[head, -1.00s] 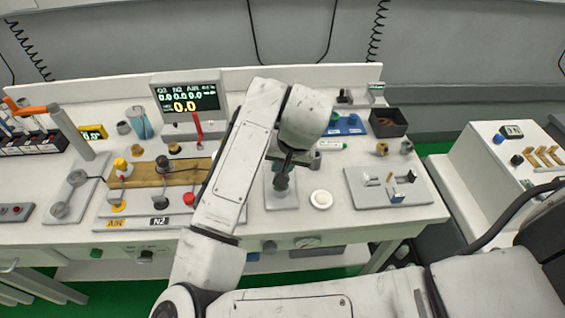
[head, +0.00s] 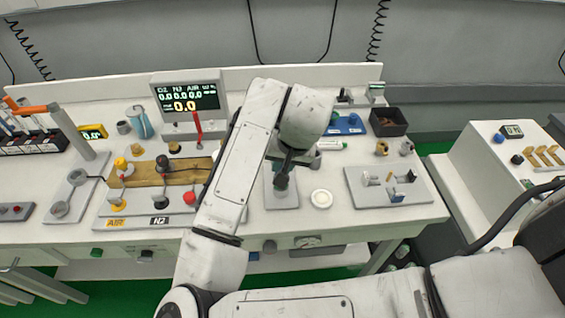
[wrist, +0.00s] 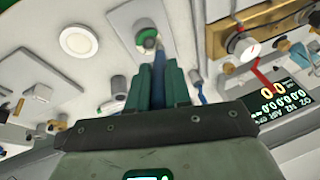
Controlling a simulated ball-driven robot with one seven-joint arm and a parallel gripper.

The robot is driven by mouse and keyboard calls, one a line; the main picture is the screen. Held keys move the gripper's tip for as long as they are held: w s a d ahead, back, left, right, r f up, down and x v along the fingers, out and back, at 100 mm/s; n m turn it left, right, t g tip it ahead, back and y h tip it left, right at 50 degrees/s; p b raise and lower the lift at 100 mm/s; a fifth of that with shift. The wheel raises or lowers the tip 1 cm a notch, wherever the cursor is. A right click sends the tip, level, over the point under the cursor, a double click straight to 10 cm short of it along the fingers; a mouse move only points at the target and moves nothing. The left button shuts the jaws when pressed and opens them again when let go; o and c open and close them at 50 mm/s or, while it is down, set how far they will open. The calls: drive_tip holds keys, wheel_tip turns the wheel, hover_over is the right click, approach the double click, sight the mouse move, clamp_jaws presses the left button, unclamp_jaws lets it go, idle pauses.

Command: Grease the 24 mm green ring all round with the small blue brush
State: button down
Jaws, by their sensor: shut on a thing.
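In the wrist view, my gripper (wrist: 160,88) has its dark green fingers shut on the small blue brush (wrist: 158,58). The brush reaches up from between the fingers toward the green ring (wrist: 147,39), which sits around a pale round post on a grey plate. The brush tip is at or very near the ring's edge; I cannot tell whether it touches. In the head view, my gripper (head: 283,178) is over the grey plate (head: 268,212), and the arm and fingers hide the brush and most of the ring.
A round white dish (head: 321,199) lies right of the grey plate. Further right is a grey fixture plate (head: 420,196) with small clamps. A black bin (head: 388,122) and blue tray (head: 350,125) stand behind. The valve panel (head: 130,210) is left.

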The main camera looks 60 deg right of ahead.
drive_tip(key=shift+r, duration=0.1)
drive_tip(key=shift+r+p, duration=2.95)
drive_tip(key=shift+r, duration=0.5)
drive_tip(key=shift+f, duration=0.1)
